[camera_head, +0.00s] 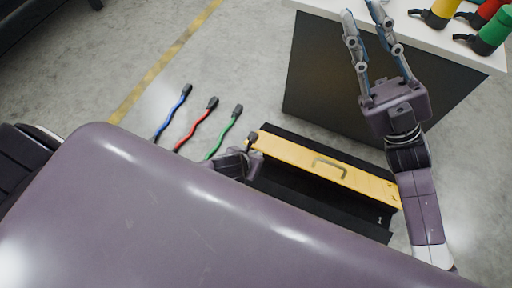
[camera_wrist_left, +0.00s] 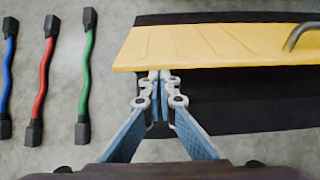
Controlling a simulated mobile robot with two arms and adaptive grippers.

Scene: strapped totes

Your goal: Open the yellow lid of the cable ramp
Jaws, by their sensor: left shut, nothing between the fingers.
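The black cable ramp (camera_head: 345,213) lies on the floor with its long yellow lid (camera_head: 290,152) along the middle. A grey handle (camera_head: 328,166) is on the lid, and it shows partly in the left wrist view (camera_wrist_left: 297,36). My left gripper (camera_head: 251,145) is at the lid's left end, mostly hidden behind my body. In the left wrist view its fingertips (camera_wrist_left: 159,77) are together and empty, at the lid's near edge (camera_wrist_left: 215,62). I cannot tell whether they touch it or whether the lid is slightly raised. My right gripper (camera_head: 360,12) is open and empty, over the table edge.
Blue (camera_head: 173,112), red (camera_head: 197,124) and green (camera_head: 223,133) cables lie on the floor left of the ramp. A white-topped table (camera_head: 440,42) stands behind, with yellow, red and green connectors at its right. The floor between cables and table is clear.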

